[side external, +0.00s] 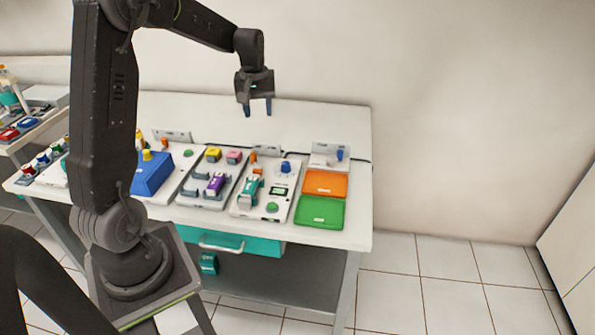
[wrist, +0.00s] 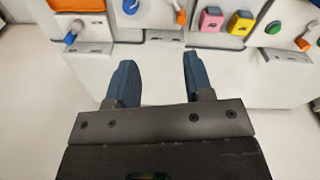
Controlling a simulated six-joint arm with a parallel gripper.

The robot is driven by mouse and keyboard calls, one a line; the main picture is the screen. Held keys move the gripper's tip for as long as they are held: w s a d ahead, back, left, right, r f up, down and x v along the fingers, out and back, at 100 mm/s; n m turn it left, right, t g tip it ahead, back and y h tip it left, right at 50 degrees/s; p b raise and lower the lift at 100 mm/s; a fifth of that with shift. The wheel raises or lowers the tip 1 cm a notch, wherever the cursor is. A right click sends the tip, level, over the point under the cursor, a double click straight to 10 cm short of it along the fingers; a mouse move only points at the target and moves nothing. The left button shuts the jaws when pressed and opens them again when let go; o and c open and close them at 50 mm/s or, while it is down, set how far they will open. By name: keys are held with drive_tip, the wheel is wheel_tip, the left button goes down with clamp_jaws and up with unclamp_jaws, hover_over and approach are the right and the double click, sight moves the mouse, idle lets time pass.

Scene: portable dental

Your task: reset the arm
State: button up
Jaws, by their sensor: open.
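My gripper (side external: 257,112) is raised above the back part of the white table (side external: 345,122) in the side external view. Its two blue fingers point down and are apart, with nothing between them. In the wrist view my gripper (wrist: 157,75) also shows open and empty, over the bare white table top. The equipment panels lie beyond the fingertips there, and the fingers touch nothing that I can see.
The table holds an orange tray (side external: 325,183), a green tray (side external: 320,212), a blue box (side external: 152,174), a teal-and-white handpiece (side external: 249,190) and a purple one (side external: 216,184). A teal drawer (side external: 262,246) is below. Bare wall stands behind; the floor at right is clear.

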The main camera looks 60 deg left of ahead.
drive_tip(key=s+d+r+m+t, duration=0.1)
drive_tip(key=s+d+r+m, duration=0.15)
drive_tip(key=d+r, duration=0.45)
drive_tip(key=s+d+r+m+t, duration=0.1)
drive_tip(key=s+d+m+t, duration=0.3)
drive_tip(key=s+d+m, duration=0.5)
drive_tip(key=s+d, duration=0.7)
drive_tip(key=d, duration=0.3)
